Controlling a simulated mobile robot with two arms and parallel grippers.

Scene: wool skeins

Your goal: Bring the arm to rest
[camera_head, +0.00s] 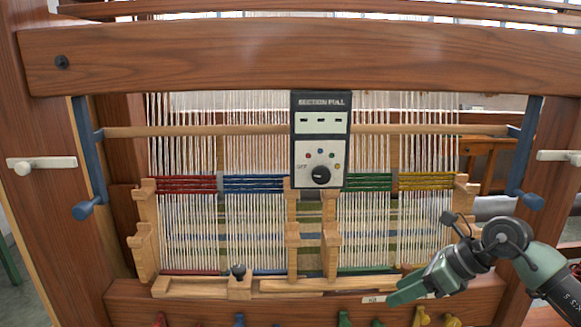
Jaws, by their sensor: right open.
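My right arm comes in from the lower right. Its green right gripper (398,290) is open, with nothing seen between its fingers. It is in front of the loom's lower beam (460,305), below the green and yellow yarn sections; I cannot tell whether it touches the beam. My left gripper is not in view.
A wooden loom fills the view, with red (186,184), blue (254,183), green (367,182) and yellow (426,181) yarn bands. A control box (320,138) labelled SECTION PULL hangs in the middle. Blue side levers (90,160) and several coloured pegs (344,319) stick out.

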